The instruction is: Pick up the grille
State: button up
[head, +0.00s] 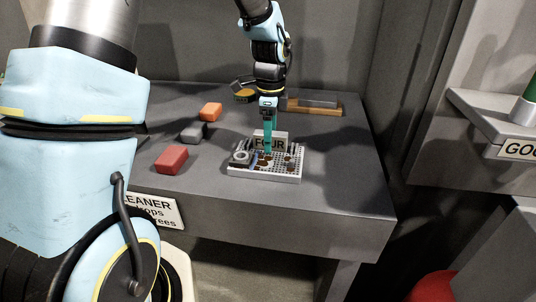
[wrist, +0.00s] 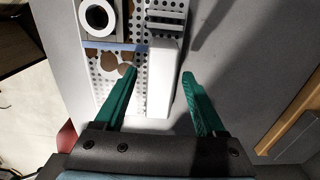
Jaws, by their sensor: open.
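The grille looks to be the white perforated plate (head: 291,179) on the grey table, loaded with small parts and brown round pieces. A pale block marked FOUR (head: 270,143) stands at its back edge. My gripper (head: 268,150) points down over this block. In the wrist view the perforated plate (wrist: 109,88) lies at upper left. My gripper (wrist: 160,73) is open there, its green fingers on either side of a white block (wrist: 161,90), likely the same one. The left finger overlaps the plate; the right is over bare table. Whether either touches anything is unclear.
A red block (head: 172,160), a grey block (head: 194,132) and an orange block (head: 211,112) lie left of the plate. A wooden board with a grey bar (head: 318,102) lies behind. The table's right side is clear. A shelf (head: 490,120) stands at far right.

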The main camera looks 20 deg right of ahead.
grip_shut()
dwell(0.6)
dwell(0.8)
